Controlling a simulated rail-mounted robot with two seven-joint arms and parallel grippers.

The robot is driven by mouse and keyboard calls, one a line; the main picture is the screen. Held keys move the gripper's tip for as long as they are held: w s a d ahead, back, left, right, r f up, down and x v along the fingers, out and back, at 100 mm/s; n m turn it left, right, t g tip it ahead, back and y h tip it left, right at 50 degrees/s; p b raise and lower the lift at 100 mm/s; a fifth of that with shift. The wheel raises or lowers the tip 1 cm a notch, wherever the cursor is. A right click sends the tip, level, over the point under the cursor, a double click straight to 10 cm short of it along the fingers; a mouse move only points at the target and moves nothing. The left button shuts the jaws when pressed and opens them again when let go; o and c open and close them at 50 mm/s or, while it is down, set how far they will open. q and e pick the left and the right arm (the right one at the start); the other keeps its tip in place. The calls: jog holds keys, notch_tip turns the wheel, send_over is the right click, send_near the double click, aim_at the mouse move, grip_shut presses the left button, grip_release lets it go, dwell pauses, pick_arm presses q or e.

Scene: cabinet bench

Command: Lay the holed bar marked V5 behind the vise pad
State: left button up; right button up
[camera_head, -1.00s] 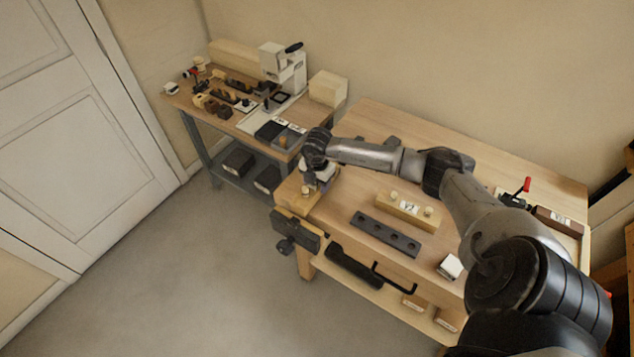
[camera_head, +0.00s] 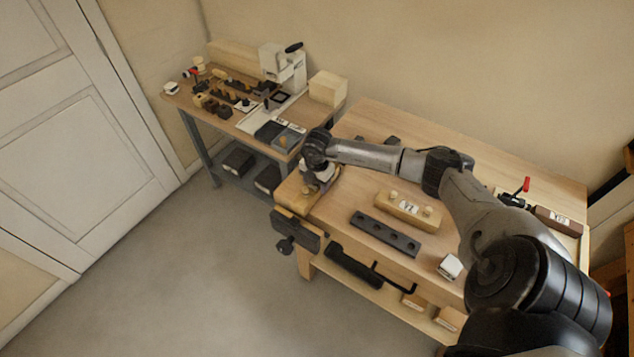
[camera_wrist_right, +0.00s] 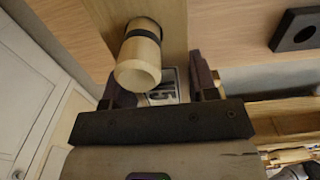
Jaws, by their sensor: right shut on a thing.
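My right gripper (camera_head: 318,186) is low at the left end of the workbench, by the wooden vise pad (camera_head: 290,201). In the right wrist view its two dark fingers (camera_wrist_right: 157,88) are shut on a piece with a pale label ending in 5 (camera_wrist_right: 168,90). It appears to be the V5 bar; the fingers and a round wooden peg (camera_wrist_right: 138,62) hide most of it, holes included. The peg has a dark ring and stands on a light wooden strip (camera_wrist_right: 158,12). I cannot tell whether the held piece touches the bench. My left gripper is out of view.
A dark bar with several holes (camera_head: 385,234) lies on the bench beside a wooden block with two knobs (camera_head: 408,208). A white-topped block (camera_head: 450,266) is near the front edge. A cluttered side table (camera_head: 225,110) stands at the left.

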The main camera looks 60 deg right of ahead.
jog(key=shift+f, duration=0.25)
jog(key=shift+f, duration=0.1)
dwell(0.5)
jog(key=shift+f, duration=0.2)
jog(key=shift+f, duration=0.15)
dwell(0.5)
jog(key=shift+f, duration=0.3)
dwell(0.3)
jog(key=shift+f+b, duration=0.35)
jog(key=shift+f, duration=0.1)
dwell(0.3)
jog(key=shift+f, duration=0.1)
dwell(0.5)
